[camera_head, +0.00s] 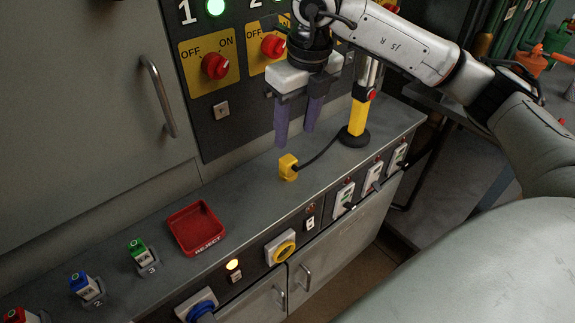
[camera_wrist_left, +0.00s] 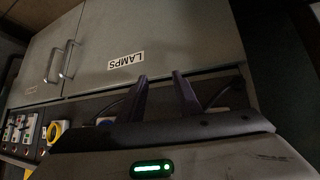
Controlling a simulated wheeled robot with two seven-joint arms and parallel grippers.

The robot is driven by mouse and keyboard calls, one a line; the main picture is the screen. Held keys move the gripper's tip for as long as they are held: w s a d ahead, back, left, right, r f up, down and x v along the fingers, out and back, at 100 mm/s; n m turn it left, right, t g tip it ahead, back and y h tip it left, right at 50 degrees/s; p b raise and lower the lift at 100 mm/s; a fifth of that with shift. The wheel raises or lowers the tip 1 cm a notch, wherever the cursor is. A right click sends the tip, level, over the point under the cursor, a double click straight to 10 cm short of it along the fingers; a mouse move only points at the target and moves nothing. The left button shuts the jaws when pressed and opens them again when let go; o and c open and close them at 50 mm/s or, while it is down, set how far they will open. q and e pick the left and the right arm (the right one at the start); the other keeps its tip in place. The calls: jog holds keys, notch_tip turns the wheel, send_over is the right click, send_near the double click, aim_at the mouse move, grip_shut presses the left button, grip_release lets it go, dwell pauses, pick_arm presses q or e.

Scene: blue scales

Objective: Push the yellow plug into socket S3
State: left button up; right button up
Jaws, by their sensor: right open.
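The yellow plug (camera_head: 288,168) lies on the grey bench top, with its black cable running to the round black foot of a yellow post (camera_head: 357,122). My right gripper (camera_head: 295,138) is open and empty, its purple fingers pointing down just above and behind the plug.
A red REJECT tray (camera_head: 197,228) stands on the bench. Green (camera_head: 138,250), blue (camera_head: 82,285) and red (camera_head: 15,316) plugs stand farther left. A yellow round outlet (camera_head: 281,249) is on the front panel. A switch panel (camera_head: 222,130) rises behind my right gripper. Bench space between plug and tray is clear.

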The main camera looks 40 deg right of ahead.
aim_at(288, 159)
jog(key=shift+w+a+f, duration=0.1)
jog(key=shift+w+f, duration=0.1)
jog(key=shift+f, duration=1.1)
jog(key=shift+w+f, duration=0.2)
jog(key=shift+f, duration=1.05)
jog(key=shift+w+a+f, duration=0.1)
jog(key=shift+w+f, duration=0.1)
jog(key=shift+f, duration=0.65)
jog(key=shift+w+d+f, duration=0.1)
jog(key=shift+w+f, duration=0.05)
jog(key=shift+f, duration=0.7)
jog(key=shift+w+a+f, duration=0.1)
jog(key=shift+w+f, duration=0.1)
jog(key=shift+f, duration=0.65)
jog(key=shift+c, duration=0.3)
jog(key=c, duration=1)
